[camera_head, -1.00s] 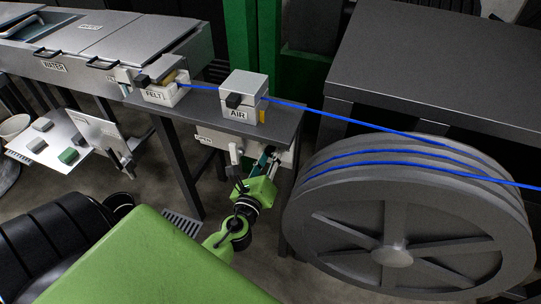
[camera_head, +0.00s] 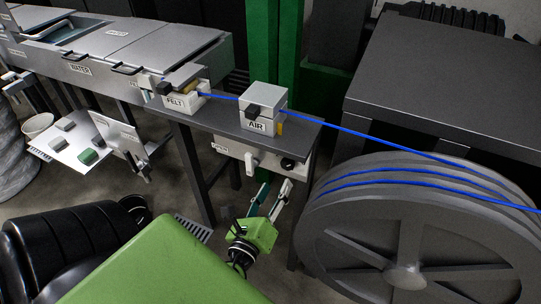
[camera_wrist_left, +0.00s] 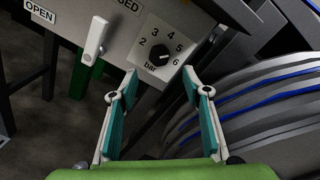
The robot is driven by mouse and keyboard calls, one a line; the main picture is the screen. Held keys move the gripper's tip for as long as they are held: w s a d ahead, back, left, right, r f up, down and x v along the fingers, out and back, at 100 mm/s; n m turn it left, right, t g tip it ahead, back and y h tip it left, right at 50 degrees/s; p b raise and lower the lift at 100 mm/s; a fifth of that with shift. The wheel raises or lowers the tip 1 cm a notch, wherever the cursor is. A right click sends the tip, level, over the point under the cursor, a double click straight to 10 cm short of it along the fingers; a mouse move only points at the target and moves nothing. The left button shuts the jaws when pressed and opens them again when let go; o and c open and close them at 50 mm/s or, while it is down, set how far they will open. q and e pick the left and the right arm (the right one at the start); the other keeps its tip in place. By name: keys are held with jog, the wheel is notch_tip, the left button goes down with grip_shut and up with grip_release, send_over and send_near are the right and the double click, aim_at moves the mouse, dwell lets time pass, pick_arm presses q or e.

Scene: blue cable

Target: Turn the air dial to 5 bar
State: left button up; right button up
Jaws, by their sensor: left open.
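The air dial is a black round knob (camera_wrist_left: 160,59) on a pale plate marked 2 to 6 and "bar" in the left wrist view. A small light mark shows on the knob, but I cannot tell exactly which number it meets. In the head view the dial (camera_head: 288,163) is on the front of the box under the bench. My left gripper (camera_head: 274,186) is open and empty, below and in front of the dial, apart from it. In the left wrist view its fingers (camera_wrist_left: 160,83) are spread, with the dial beyond and between them. My right gripper is not in view.
A white lever (camera_wrist_left: 97,38) by OPEN and CLOSED labels is left of the dial. A large grey reel (camera_head: 400,235) with blue cable (camera_head: 365,136) stands close on the right. The AIR block (camera_head: 262,112) is on the bench above. Free space lies below the box.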

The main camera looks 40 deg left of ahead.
pick_arm(q)
jog(key=shift+v, duration=1.35)
